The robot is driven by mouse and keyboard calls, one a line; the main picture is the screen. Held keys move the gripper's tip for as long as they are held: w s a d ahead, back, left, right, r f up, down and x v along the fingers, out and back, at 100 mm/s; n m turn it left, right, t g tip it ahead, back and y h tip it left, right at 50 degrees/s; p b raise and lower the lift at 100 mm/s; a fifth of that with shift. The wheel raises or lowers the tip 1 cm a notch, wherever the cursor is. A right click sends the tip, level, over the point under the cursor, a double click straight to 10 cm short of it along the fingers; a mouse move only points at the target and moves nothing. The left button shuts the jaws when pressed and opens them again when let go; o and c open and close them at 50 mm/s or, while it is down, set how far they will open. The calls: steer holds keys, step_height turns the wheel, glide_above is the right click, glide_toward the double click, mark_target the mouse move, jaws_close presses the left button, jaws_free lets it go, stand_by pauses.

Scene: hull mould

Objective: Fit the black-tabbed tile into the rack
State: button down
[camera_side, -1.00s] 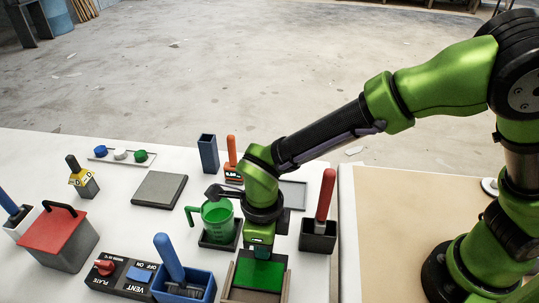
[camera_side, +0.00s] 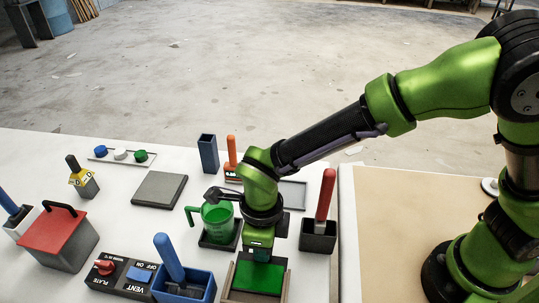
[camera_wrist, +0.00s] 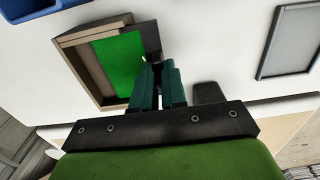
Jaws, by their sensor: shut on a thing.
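The tile is a flat green plate (camera_side: 258,278) lying within or just over the wooden rack (camera_side: 228,291) at the bottom of the side view. In the wrist view the green face (camera_wrist: 122,58) sits inside the rack's frame (camera_wrist: 84,66), with a strip of the rack's inside bare on the left. The black tab (camera_wrist: 150,36) is at the tile's edge by my fingers. My gripper (camera_wrist: 156,68) is shut on the tab, which the fingers partly hide. In the side view the wrist hides the fingertips. I cannot tell whether the tile is fully seated.
A green jug (camera_side: 217,217) stands close left of my wrist. A black holder (camera_side: 318,238) with a red handle is close on the right. A blue bin (camera_side: 207,289) with a blue-handled brush is left of the rack. A grey tray (camera_wrist: 290,40) shows in the wrist view.

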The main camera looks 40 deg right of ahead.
steer(key=shift+s+a, duration=0.85)
steer(key=shift+a, duration=0.05)
stand_by(1.8)
steer(key=c, duration=1.1)
jaws_free()
step_height(320, 180, up, 17)
